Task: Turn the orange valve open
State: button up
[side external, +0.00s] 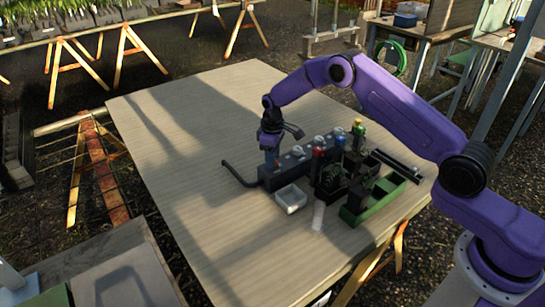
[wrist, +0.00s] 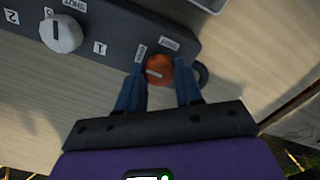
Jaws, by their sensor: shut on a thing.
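The orange valve (wrist: 159,70) is a round knob with a pale pointer bar, at the right end of a dark valve block (wrist: 115,30) in the wrist view. My gripper (wrist: 160,82) has one blue finger on each side of the knob and is shut on it. Small white labels sit on the block above and left of the knob; one seems to read SHUT, but the print is too small to be sure. In the side view my gripper (side external: 271,158) points down at the left end of the block (side external: 290,165), and the orange knob is mostly hidden there.
A white valve knob (wrist: 61,34) sits farther along the block. A black hose (side external: 240,176) leaves the block's end. A white tray (side external: 291,198), a clear tube (side external: 318,215), red-, blue- and yellow-topped items and a green tray (side external: 372,205) stand near. The table's left side is clear.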

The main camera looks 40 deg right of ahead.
jog(key=o, duration=1)
jog(key=shift+o, duration=0.2)
notch_tip(320, 180, up, 18)
jog(key=shift+f, duration=0.25)
